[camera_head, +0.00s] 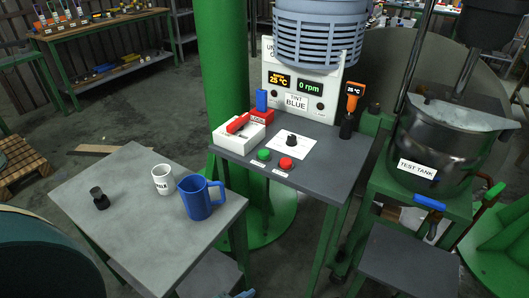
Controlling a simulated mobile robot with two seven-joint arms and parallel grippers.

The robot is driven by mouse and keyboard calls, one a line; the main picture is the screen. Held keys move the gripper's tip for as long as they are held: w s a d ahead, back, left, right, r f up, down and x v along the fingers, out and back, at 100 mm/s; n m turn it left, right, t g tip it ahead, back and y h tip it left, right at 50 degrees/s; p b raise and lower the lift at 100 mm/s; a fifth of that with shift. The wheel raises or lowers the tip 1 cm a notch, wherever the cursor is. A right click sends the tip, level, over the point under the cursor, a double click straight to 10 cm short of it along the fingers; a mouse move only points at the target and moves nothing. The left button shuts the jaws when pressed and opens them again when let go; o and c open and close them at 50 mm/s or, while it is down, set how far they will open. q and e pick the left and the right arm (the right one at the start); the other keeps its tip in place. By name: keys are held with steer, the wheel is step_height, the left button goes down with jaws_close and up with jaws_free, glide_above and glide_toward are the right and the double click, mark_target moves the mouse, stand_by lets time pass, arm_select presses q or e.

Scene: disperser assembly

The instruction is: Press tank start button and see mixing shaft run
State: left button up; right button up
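A green button (263,154) and a red button (286,163) sit side by side on the front of the grey control table (325,185), each with a small white label too small to read. The panel (297,107) behind them shows 25 °C and "0 rpm" on its display (309,87). The dark metal tank (440,145) marked "TEST TANK" stands to the right. A dark unit (489,25) hangs above it; any shaft inside the tank cannot be made out. Neither of my grippers is in view.
A black knob (291,140), a red-handled white box (238,133) and an orange thermometer (354,95) are on the control table. A lower table (130,205) holds a white cup (162,180), blue jug (200,197) and small black object (99,198). A green column (224,60) stands behind.

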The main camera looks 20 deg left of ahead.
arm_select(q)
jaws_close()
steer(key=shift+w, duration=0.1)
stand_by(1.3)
